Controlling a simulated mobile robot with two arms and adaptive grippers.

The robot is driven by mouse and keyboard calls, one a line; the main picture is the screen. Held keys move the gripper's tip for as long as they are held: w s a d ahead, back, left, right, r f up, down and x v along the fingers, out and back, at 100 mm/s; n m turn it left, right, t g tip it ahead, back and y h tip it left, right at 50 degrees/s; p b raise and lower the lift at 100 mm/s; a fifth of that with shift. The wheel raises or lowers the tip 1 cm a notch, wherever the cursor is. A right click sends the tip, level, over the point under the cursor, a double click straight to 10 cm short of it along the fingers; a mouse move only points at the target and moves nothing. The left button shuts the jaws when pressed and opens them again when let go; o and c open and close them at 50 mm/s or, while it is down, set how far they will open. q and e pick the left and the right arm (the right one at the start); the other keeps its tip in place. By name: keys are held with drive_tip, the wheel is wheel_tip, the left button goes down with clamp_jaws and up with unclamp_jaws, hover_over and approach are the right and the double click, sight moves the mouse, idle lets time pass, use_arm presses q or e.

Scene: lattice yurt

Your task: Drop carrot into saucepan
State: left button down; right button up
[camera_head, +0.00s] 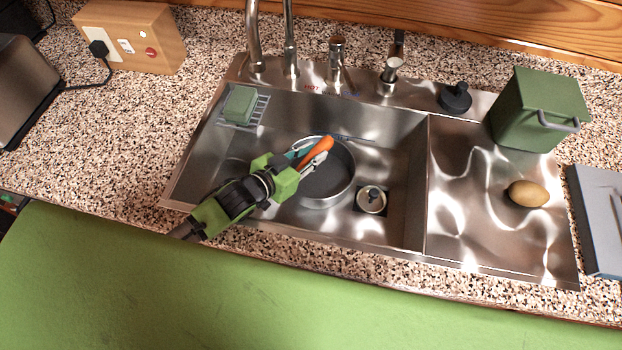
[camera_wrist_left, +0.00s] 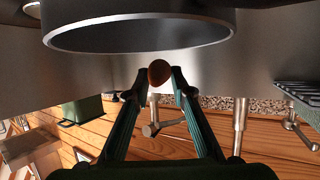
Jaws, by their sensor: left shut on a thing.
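The orange carrot (camera_head: 317,149) is held between the fingers of my left gripper (camera_head: 309,157), above the sink and overlapping the far part of the saucepan's rim in the head view. The round, dark-floored saucepan (camera_head: 336,183) sits in the left sink basin, partly hidden behind my gripper. In the left wrist view, the carrot's rounded end (camera_wrist_left: 159,72) shows between the fingertips of my left gripper (camera_wrist_left: 158,80). The saucepan's rim (camera_wrist_left: 150,49) fills the top there, with the carrot just outside its outline. My right gripper is out of view.
A green sponge (camera_head: 240,104) rests on a rack at the basin's far left. A drain (camera_head: 371,199) lies right of the pan. Taps (camera_head: 291,50) stand behind. A potato (camera_head: 528,193) and green box (camera_head: 540,108) are on the right drainboard.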

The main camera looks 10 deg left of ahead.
use_arm(q)
drive_tip(key=shift+r, duration=0.1)
drive_tip(key=c, duration=1.7)
unclamp_jaws()
wheel_tip(320, 180, up, 10)
